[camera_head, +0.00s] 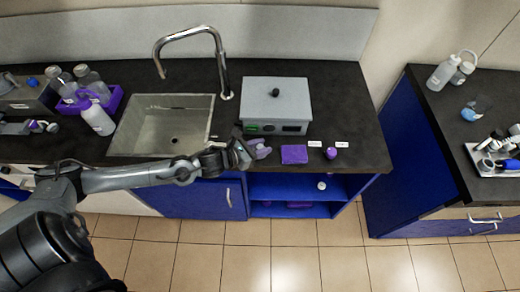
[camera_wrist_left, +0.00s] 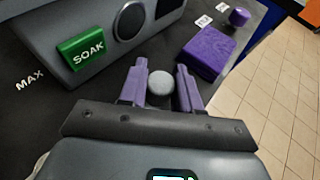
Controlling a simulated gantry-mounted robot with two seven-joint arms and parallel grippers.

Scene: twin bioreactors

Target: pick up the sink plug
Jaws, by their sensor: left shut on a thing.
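A small grey round piece, which looks like the sink plug (camera_wrist_left: 160,84), sits between the purple fingers of my left gripper (camera_wrist_left: 161,90) in the left wrist view. The fingers are shut on it. In the head view my left gripper (camera_head: 259,149) is low over the black counter, in front of the grey box. My right gripper is not in view.
The grey box (camera_head: 276,97) with a green SOAK button (camera_wrist_left: 86,47) stands just behind the gripper. A purple block (camera_head: 294,154) and a small purple cylinder (camera_head: 330,153) lie to the right. The steel sink (camera_head: 150,135) and tap (camera_head: 222,70) are left.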

